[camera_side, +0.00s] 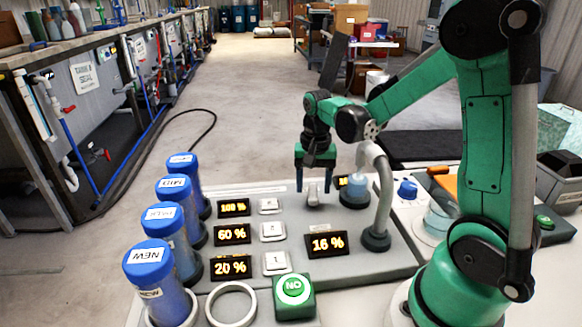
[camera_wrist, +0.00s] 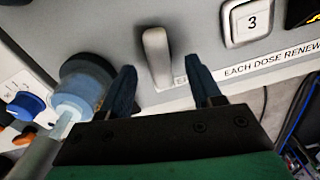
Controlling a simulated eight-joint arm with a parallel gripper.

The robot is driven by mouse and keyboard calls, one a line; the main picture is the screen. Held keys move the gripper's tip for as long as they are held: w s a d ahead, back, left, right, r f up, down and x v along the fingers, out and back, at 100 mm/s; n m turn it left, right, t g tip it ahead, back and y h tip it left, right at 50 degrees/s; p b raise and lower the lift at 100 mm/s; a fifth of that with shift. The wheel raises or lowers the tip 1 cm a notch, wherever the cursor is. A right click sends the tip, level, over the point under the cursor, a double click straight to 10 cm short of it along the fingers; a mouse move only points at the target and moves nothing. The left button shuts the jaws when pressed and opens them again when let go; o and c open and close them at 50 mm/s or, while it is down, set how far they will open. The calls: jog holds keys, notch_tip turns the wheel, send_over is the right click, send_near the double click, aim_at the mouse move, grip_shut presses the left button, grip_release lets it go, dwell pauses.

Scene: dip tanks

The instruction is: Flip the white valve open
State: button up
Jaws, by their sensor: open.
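The white valve is a pale lever (camera_wrist: 157,50) on the grey panel, upright-looking in the wrist view. In the side view its light body (camera_side: 313,193) shows just below my gripper (camera_side: 313,184). My gripper is open, with its two blue fingers pointing down. In the wrist view the lever lies in line with the gap between the fingertips (camera_wrist: 160,66), one finger to each side. I cannot tell whether either finger touches it. My gripper holds nothing.
A clear blue-tinted vessel (camera_side: 354,192) under a grey bent spout (camera_side: 382,190) stands close to the right. White numbered buttons (camera_side: 271,231) and lit displays (camera_side: 327,243) lie in front. Blue-capped tubes (camera_side: 172,225) stand at left. A blue knob (camera_side: 407,189) is farther right.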

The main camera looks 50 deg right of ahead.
aim_at(313, 190)
jog(key=shift+f, duration=0.45)
grip_shut()
jog(key=shift+n, duration=1.3)
grip_release()
jog(key=shift+r, duration=0.1)
jog(key=shift+r, duration=2.75)
